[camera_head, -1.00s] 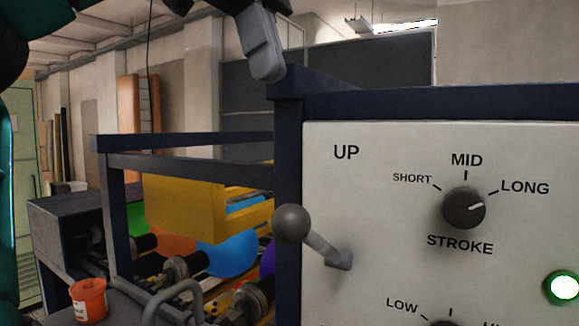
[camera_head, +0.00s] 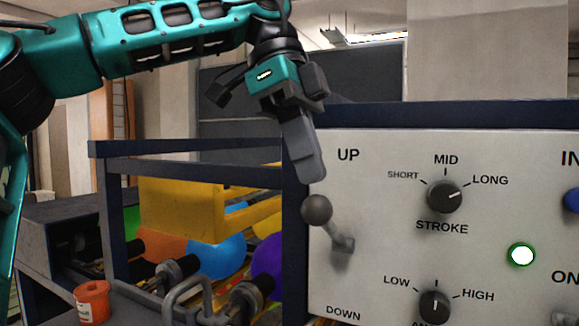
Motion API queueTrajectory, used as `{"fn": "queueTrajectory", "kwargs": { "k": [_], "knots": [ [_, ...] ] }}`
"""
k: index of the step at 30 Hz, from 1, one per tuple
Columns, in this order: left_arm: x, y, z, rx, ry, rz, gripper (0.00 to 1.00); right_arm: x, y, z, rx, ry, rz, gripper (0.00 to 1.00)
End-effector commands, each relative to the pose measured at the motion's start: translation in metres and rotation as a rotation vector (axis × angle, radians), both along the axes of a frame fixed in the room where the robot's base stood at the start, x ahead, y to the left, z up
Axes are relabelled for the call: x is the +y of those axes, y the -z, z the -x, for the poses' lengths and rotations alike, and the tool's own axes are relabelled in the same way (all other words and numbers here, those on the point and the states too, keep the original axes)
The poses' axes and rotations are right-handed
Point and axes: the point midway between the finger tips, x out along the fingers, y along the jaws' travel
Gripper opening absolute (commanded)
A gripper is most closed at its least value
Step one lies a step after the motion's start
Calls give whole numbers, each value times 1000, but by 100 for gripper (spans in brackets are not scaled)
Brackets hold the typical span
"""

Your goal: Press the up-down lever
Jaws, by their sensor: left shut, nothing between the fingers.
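The up-down lever (camera_head: 329,224) is a grey stick with a round dark knob at its end. It sticks out from the left side of a pale control panel (camera_head: 390,245), between the labels UP and DOWN, with its knob up and to the left of its base. My left gripper (camera_head: 310,180) is shut and empty, pointing down in front of the panel's left edge. In the picture its fingertips are just above the knob; a small gap shows between them. My right gripper is not in view.
The panel also carries a STROKE dial (camera_head: 444,196), a LOW-HIGH dial (camera_head: 435,306) and a lit green-ringed button (camera_head: 522,255). A dark blue frame (camera_head: 190,165) stands to the left, around a yellow part (camera_head: 180,208) and coloured balloons. An orange cup (camera_head: 92,301) sits lower left.

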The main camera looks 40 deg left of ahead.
Motion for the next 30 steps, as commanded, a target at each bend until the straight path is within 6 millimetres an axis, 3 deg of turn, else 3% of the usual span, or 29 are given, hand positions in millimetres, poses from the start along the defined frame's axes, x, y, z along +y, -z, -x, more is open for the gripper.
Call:
{"fn": "queueTrajectory", "kwargs": {
  "k": [19,30],
  "knots": [
    [-6,8,-4,-1,-1,0,0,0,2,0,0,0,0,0],
    [10,12,-1,-37,-3,-9,0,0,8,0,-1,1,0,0]
  ]
}}
